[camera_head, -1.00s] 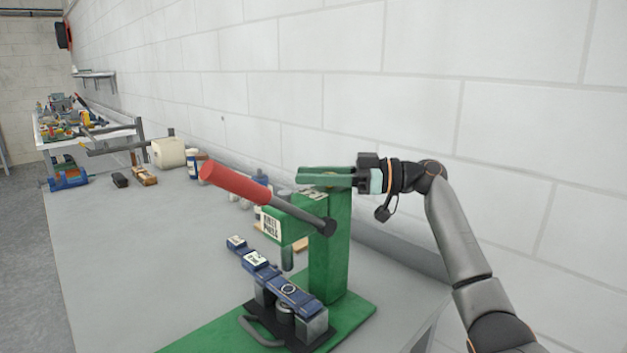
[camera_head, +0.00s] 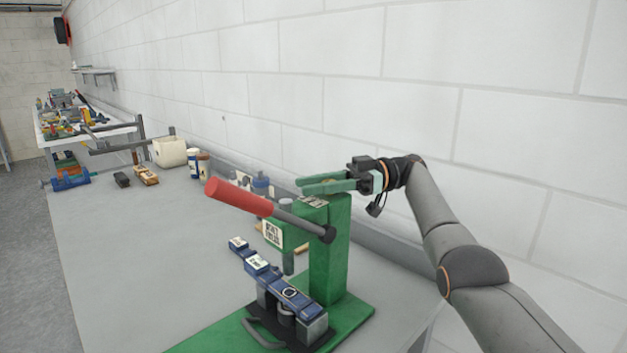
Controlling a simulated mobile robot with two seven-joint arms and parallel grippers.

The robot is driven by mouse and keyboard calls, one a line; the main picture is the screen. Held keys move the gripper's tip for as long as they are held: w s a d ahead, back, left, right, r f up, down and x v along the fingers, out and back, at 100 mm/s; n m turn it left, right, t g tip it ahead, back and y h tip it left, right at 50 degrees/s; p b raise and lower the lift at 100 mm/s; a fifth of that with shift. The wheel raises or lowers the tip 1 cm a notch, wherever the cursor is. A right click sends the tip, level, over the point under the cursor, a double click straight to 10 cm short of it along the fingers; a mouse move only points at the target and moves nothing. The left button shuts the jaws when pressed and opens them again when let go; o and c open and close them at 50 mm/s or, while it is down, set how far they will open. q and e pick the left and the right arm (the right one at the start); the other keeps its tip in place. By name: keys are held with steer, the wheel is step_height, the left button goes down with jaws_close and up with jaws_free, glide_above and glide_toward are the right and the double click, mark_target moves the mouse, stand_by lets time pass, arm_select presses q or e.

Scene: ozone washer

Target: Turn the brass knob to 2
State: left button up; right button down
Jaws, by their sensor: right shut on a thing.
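My right gripper (camera_head: 302,186) reaches in from the right above the top of the green press (camera_head: 326,262). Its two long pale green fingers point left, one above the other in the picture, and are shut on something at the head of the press. The brass knob itself is hidden; I take it to be what the fingers hold. No number or pointer of the knob can be read. A white label (camera_head: 272,233) with blurred dark lettering is on the press head. My left gripper is not in view.
The red-handled lever (camera_head: 238,197) sticks out to the left from the press. A blue slide strip (camera_head: 268,272) with white labels lies under the press head. A white wall is close behind my right arm. The grey bench (camera_head: 140,270) is clear at left front.

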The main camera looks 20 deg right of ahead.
steer(key=shift+n+g, duration=0.3)
steer(key=shift+g, duration=0.1)
stand_by(0.3)
steer(key=c, duration=0.6)
jaws_free()
steer(key=shift+o, duration=0.2)
